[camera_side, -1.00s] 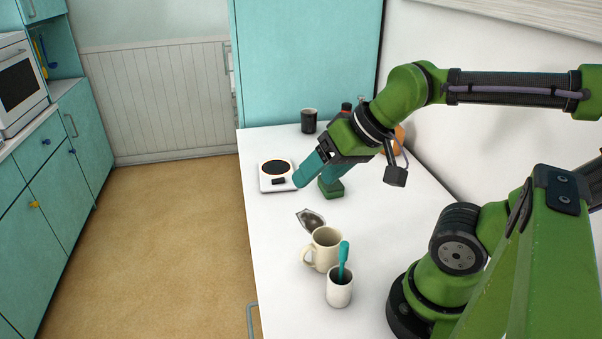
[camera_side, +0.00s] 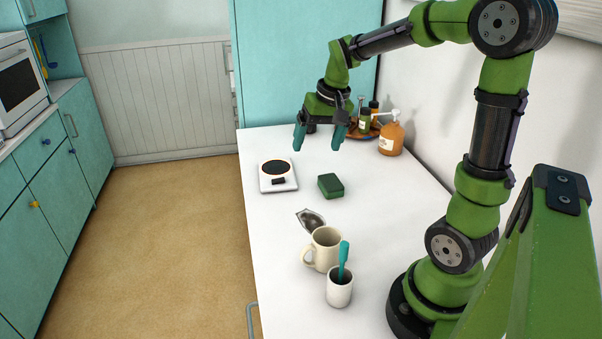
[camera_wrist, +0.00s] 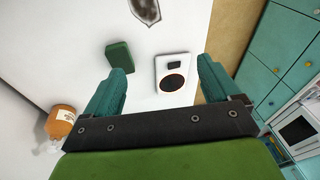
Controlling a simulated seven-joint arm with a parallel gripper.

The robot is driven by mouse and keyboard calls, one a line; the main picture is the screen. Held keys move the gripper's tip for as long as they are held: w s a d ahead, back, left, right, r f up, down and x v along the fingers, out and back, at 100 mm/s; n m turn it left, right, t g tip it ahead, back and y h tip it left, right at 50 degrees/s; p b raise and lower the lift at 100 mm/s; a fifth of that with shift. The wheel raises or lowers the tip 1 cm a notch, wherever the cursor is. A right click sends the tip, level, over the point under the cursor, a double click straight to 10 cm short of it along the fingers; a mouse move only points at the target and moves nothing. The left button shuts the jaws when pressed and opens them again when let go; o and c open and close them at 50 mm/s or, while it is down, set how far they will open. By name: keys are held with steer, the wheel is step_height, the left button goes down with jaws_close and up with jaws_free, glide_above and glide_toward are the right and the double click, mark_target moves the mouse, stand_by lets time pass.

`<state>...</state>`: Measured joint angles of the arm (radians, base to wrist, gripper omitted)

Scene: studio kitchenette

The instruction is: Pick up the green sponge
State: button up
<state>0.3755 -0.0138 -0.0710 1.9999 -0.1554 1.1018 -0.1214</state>
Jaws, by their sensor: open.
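The green sponge (camera_side: 331,186) lies flat on the white counter, to the right of the kitchen scale. It also shows in the wrist view (camera_wrist: 118,56), beyond the left finger and clear of it. My gripper (camera_side: 318,148) is open and empty, with its teal fingers pointing down above the far part of the counter. It is raised above and behind the sponge, not touching it. In the wrist view the two fingers of my gripper (camera_wrist: 163,80) stand wide apart with nothing between their tips but the counter and part of the scale.
A white scale (camera_side: 278,183) with a dark round plate stands left of the sponge. A metal piece (camera_side: 311,219), a cream mug (camera_side: 325,250) and a white cup (camera_side: 340,290) holding a teal utensil stand nearer. An orange pump bottle (camera_side: 391,138) and a tray of bottles stand behind right.

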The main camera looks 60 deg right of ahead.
steer(key=w+d+f+g, duration=0.2)
steer(key=d+f, duration=0.2)
steer(key=d, duration=0.8)
glide_above(331, 181)
steer(key=shift+g, duration=0.4)
steer(key=f, duration=1)
steer(key=shift+w+d+f, duration=0.15)
steer(key=shift+d+f, duration=0.05)
steer(key=shift+d, duration=0.15)
steer(key=shift+a+f, duration=0.2)
steer(key=shift+f, duration=1.15)
steer(key=shift+a+f, duration=0.2)
steer(key=shift+f, duration=1.15)
steer(key=c, duration=1.1)
